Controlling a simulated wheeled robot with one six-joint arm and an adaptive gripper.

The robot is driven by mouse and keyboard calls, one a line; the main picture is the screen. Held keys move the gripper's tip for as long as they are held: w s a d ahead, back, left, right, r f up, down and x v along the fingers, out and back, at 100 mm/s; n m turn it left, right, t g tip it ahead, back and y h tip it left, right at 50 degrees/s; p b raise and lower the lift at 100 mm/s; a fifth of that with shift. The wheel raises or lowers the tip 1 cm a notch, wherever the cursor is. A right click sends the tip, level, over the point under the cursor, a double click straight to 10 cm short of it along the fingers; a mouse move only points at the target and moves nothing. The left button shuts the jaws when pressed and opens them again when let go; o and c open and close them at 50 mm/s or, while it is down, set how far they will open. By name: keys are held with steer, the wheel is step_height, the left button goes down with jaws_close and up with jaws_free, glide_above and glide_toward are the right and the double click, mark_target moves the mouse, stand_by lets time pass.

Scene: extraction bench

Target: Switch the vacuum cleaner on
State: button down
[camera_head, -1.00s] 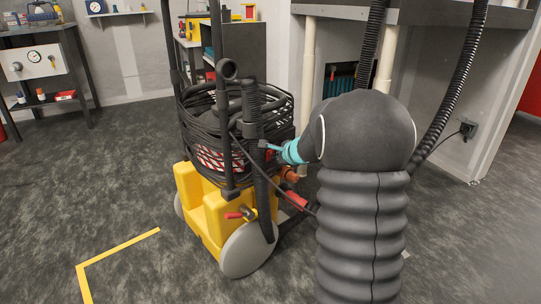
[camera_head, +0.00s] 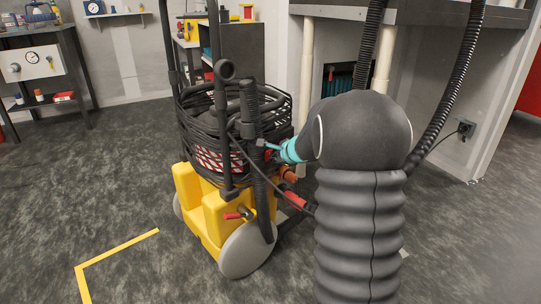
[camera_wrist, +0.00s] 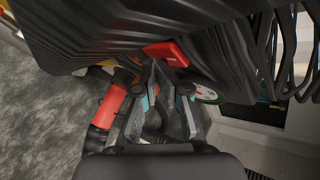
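The vacuum cleaner has a yellow base (camera_head: 212,215), a grey wheel (camera_head: 247,250) and a dark upper body wrapped in black cable coils (camera_head: 207,115). In the wrist view a red rocker-like part (camera_wrist: 168,53), seemingly the switch, sits on the black ribbed body. My gripper (camera_wrist: 157,66) has its fingertips close together and empty, just below the red part; I cannot tell whether they touch it. In the head view my gripper (camera_head: 269,147) reaches from the right to the cleaner's side, its tips partly lost against dark parts.
A black hose and cable hang at the cleaner's side near my gripper. A red-handled fitting (camera_wrist: 107,107) lies left of the fingers. A bench (camera_head: 420,14) with pale legs stands behind. Floor on the left is open, with a yellow line (camera_head: 118,250).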

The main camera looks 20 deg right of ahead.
steer(key=shift+w+a+r, duration=0.2)
steer(key=shift+w+a, duration=0.15)
steer(key=shift+a, duration=0.1)
steer(key=shift+s+f, duration=0.1)
stand_by(0.4)
steer(key=shift+s+d+f+b, duration=0.2)
steer(key=shift+s+d+b, duration=0.15)
steer(key=shift+s+b, duration=0.3)
steer(key=shift+s, duration=0.1)
steer(key=shift+s+d+f+b, duration=0.15)
steer(key=shift+s+d, duration=0.1)
steer(key=shift+s, duration=0.55)
steer(key=shift+s+d+f+b, duration=0.15)
steer(key=shift+s+d, duration=0.15)
steer(key=shift+s, duration=0.5)
steer(key=shift+s+d+f+b, duration=0.15)
steer(key=shift+s+d, duration=0.1)
steer(key=shift+s, duration=0.55)
